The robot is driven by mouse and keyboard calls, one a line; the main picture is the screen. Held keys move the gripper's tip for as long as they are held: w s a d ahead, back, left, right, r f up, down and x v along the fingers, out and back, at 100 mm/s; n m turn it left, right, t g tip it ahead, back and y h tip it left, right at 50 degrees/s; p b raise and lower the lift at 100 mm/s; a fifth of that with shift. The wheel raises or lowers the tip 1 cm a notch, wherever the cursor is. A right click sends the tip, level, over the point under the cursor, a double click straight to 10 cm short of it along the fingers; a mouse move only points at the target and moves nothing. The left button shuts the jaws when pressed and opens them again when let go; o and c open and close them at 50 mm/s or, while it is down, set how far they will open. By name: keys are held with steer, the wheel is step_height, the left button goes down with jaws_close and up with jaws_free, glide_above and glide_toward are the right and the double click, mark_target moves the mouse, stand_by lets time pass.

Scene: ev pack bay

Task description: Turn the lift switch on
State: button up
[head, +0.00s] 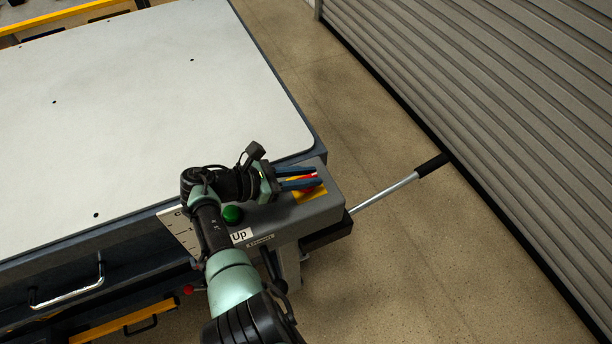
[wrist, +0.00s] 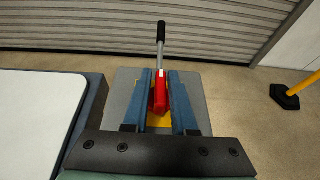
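The lift switch is a red handle (wrist: 161,95) on a yellow plate (head: 312,192), set on top of a grey control box (head: 322,210) at the corner of the lift table. My gripper (head: 298,178) is at the switch, its two blue fingers lying on either side of the red handle. In the wrist view the handle fills most of the narrow gap between the fingers (wrist: 160,88), pointing roughly along them. I cannot tell whether the fingers press on it. The fingers hide part of the handle and plate.
A green button (head: 232,214) and an "Up" label (head: 241,235) are on the same box, close to my arm. A metal lever with a black grip (head: 432,165) sticks out beyond the box. The white-topped table (head: 130,100) is at left, a grey shutter (head: 500,90) at right.

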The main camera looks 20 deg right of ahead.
steer(key=shift+o, duration=1.2)
steer(key=shift+f, duration=0.1)
steer(key=shift+a, duration=0.1)
steer(key=b+v, duration=0.1)
steer(key=v, duration=1.1)
steer(key=shift+a+r, duration=0.25)
steer(key=shift+a, duration=0.1)
